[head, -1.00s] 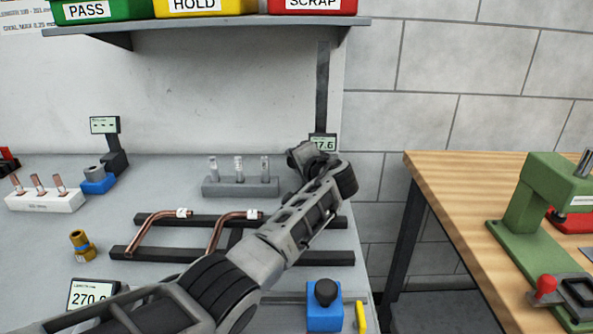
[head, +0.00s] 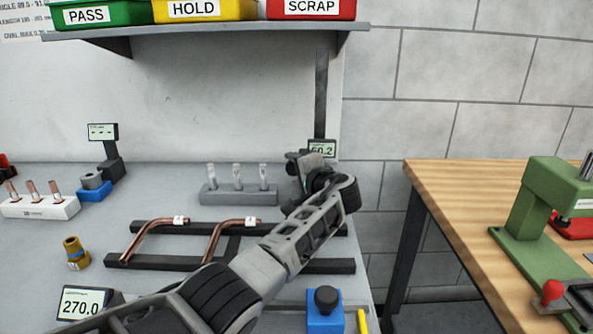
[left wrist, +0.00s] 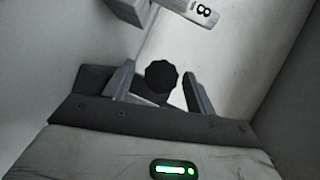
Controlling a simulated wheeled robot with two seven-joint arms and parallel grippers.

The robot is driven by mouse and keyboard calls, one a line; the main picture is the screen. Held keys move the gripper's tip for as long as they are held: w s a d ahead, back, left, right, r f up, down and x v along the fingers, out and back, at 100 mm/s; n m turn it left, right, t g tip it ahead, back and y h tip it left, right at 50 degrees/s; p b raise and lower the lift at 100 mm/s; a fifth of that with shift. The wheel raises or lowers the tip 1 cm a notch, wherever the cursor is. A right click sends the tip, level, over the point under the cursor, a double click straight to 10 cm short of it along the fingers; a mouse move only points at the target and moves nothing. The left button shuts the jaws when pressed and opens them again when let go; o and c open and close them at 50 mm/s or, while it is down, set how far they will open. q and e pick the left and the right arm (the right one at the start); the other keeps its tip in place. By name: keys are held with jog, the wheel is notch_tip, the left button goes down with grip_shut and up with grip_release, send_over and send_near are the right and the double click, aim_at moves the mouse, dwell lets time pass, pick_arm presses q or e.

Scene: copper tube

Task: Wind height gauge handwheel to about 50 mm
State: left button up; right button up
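The height gauge stands at the back right of the bench, with a dark upright column (head: 321,95). Its small display (head: 321,149) appears to read 50.2, the first digit partly covered by my gripper. My left gripper (head: 298,172) is at the gauge's lower part, and my wrist hides the handwheel in the head view. In the left wrist view the dark, lobed handwheel knob (left wrist: 162,75) sits between the fingertips of my left gripper (left wrist: 159,72). The fingers are apart, with gaps seen on both sides of the knob. My right gripper is out of view.
A grey block with upright pins (head: 238,193) stands left of my gripper. Bent copper tubes (head: 215,240) lie on a dark rack (head: 190,264) beneath my forearm. A blue block with a black knob (head: 325,312) is at the front. A shelf (head: 205,31) holds bins above.

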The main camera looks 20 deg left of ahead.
pick_arm(q)
jog(key=shift+r, duration=0.1)
jog(key=shift+s+d+r+p, duration=0.25)
jog(key=shift+d+r+p, duration=0.05)
jog(key=shift+p, duration=0.4)
jog(key=p+v, duration=0.5)
jog(key=v, duration=0.1)
jog(key=shift+f, duration=0.1)
jog(key=shift+s+d, duration=0.15)
jog(key=shift+s, duration=0.05)
jog(key=shift+s+f, duration=0.1)
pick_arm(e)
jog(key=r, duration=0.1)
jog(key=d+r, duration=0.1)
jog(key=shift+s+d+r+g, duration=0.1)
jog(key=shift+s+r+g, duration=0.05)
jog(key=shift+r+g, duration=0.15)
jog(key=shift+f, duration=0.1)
